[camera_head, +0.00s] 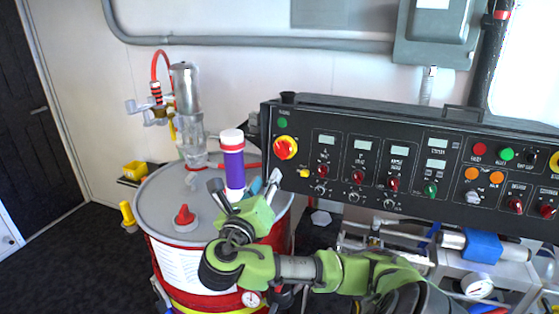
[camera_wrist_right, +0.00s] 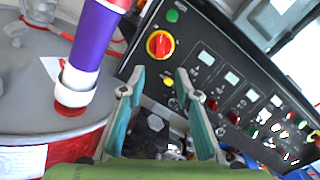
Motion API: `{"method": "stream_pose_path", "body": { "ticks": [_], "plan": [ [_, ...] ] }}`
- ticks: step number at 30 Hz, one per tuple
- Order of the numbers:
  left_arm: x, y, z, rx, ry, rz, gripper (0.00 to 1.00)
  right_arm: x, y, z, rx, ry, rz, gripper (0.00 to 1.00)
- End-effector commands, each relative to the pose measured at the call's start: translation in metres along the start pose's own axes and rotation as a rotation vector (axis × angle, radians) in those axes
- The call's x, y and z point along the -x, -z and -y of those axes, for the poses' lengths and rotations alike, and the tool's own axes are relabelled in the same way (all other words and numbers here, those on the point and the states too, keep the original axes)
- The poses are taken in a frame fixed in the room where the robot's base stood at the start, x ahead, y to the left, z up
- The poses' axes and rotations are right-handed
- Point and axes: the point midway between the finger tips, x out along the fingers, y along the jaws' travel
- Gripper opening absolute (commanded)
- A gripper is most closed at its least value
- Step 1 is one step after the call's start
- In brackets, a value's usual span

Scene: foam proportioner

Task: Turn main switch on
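The main switch (camera_head: 285,147), a red rotary knob on a yellow round plate, is at the left end of the black control panel (camera_head: 390,125). It also shows in the right wrist view (camera_wrist_right: 160,44), beyond the fingertips and between their lines. My right gripper (camera_head: 245,182) is open and empty, below and left of the switch in the head view, in front of the drum. In the right wrist view its two fingers (camera_wrist_right: 155,82) are spread apart, and neither appears to touch the switch. My left gripper is not in view.
A red and white drum (camera_head: 180,257) with a grey lid stands left of the panel. A purple tube (camera_head: 234,168) rises from it close to my right gripper. A green button (camera_head: 282,123) sits above the switch. Other knobs and displays fill the panel to the right.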

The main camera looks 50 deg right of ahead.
Motion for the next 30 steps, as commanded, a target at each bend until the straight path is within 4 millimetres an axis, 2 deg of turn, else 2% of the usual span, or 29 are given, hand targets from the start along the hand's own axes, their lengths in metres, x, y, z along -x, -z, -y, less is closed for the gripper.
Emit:
{"method": "stream_pose_path", "body": {
  "ticks": [5, 11, 24, 30],
  "plan": [
    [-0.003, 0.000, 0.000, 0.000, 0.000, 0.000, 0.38, -0.006, -0.002, 0.000, 0.016, 0.002, 0.009, 0.30],
    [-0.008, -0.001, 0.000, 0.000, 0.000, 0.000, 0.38, -0.025, -0.002, 0.001, 0.016, 0.006, 0.008, 0.30],
    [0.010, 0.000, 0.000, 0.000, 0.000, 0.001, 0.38, -0.112, -0.001, 0.003, 0.015, 0.005, 0.000, 0.30],
    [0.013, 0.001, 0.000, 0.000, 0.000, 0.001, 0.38, -0.134, -0.001, 0.002, 0.013, 0.004, 0.000, 0.30]
  ]
}}
